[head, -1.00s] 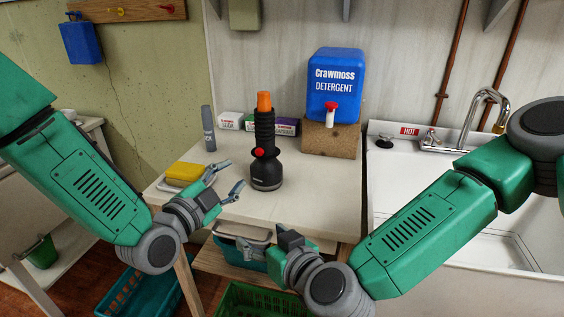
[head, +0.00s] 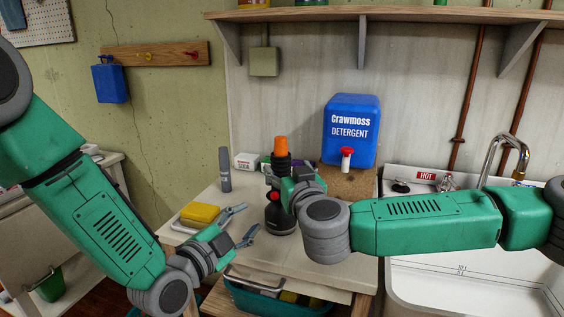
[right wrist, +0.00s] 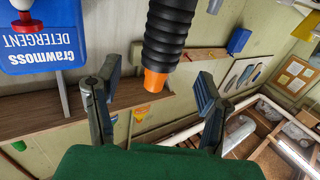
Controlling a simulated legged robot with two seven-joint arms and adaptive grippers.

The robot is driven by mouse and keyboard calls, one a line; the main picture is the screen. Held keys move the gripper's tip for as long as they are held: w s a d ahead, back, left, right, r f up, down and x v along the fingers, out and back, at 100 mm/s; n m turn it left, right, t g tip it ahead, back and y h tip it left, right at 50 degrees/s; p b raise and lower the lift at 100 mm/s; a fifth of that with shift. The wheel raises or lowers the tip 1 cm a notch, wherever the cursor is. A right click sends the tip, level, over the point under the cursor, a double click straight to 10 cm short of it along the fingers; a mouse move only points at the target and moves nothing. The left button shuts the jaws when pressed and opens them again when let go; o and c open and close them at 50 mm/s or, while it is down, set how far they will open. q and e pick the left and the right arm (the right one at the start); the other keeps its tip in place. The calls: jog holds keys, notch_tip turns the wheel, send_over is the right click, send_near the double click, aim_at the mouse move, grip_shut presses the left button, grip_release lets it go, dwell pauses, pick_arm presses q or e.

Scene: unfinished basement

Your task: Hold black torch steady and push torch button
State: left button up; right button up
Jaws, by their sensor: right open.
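The black torch (head: 280,218) stands upright on the white worktop, with an orange top and a ribbed body. My right gripper (head: 284,178) is in front of its upper body and hides part of it. Some red of its button shows just below that gripper. In the right wrist view the torch (right wrist: 170,35) comes in upside down, its orange end lying between the spread fingers of my right gripper (right wrist: 157,88); I see no finger clearly touching it. My left gripper (head: 248,221) is open and empty, to the left of the torch base and apart from it.
A yellow sponge (head: 200,213) on a dish and a grey tube (head: 225,169) stand left of the torch. A blue detergent container (head: 351,130) on a wooden block (head: 345,182) is behind right. Small boxes (head: 246,161) stand behind. The sink (head: 440,270) is at right.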

aim_at(283, 163)
jog(key=x, duration=0.6)
jog(key=shift+w, duration=0.2)
grip_shut()
pick_arm(q)
grip_shut()
dwell(0.9)
